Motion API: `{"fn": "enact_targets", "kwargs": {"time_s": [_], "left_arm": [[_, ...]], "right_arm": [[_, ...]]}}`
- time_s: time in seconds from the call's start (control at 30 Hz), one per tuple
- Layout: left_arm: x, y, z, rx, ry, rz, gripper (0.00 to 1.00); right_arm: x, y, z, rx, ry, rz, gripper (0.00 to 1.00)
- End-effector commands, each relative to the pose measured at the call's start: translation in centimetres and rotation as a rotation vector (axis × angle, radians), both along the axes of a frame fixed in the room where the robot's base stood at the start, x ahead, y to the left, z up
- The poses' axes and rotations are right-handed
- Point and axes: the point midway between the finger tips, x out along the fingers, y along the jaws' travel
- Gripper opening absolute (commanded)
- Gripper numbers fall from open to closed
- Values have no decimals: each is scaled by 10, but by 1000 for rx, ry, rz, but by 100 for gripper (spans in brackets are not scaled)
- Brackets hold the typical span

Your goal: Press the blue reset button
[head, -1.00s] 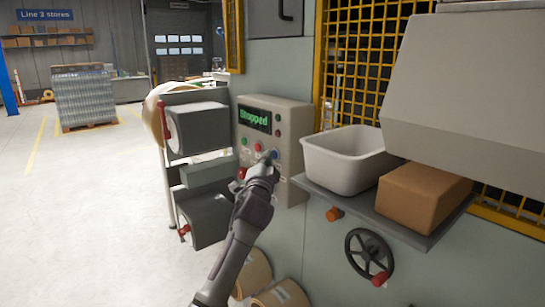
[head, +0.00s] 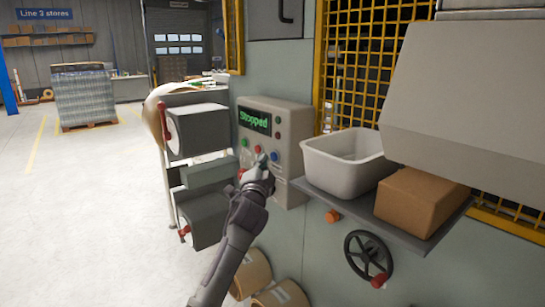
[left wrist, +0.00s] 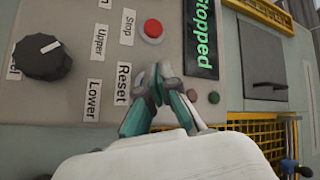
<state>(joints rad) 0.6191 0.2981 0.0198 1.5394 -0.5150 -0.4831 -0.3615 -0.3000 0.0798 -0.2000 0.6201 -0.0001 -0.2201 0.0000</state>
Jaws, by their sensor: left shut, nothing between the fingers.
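The blue reset button (head: 275,156) is on the grey control panel (head: 290,112) and shows just right of my left gripper's tips in the head view. My left gripper (head: 262,160) is shut and empty, in front of the panel. In the left wrist view the shut left gripper (left wrist: 158,86) lies beside the "Reset" label (left wrist: 123,83). The blue button is not visible there; the fingers may hide it. I cannot tell whether the tips touch the panel. The display (head: 254,119) reads "Stopped". My right gripper is not in view.
A red stop button (left wrist: 151,29) and a black knob (left wrist: 41,58) are on the panel. A white bin (head: 343,170) and a brown box (head: 421,200) stand on a shelf to the right. A handwheel (head: 362,247) is below. Open floor lies left.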

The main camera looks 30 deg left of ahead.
Motion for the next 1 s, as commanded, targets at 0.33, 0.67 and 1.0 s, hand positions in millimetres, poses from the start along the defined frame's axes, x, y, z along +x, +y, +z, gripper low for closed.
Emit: {"fn": "enact_targets", "kwargs": {"time_s": [0.33,0.67,1.0], "left_arm": [[-14,7,2,2,1,3,0],[-42,18,1,3,1,2,0],[-46,19,0,0,-1,1,0]], "right_arm": [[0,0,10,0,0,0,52],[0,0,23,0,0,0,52],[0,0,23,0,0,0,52]]}}
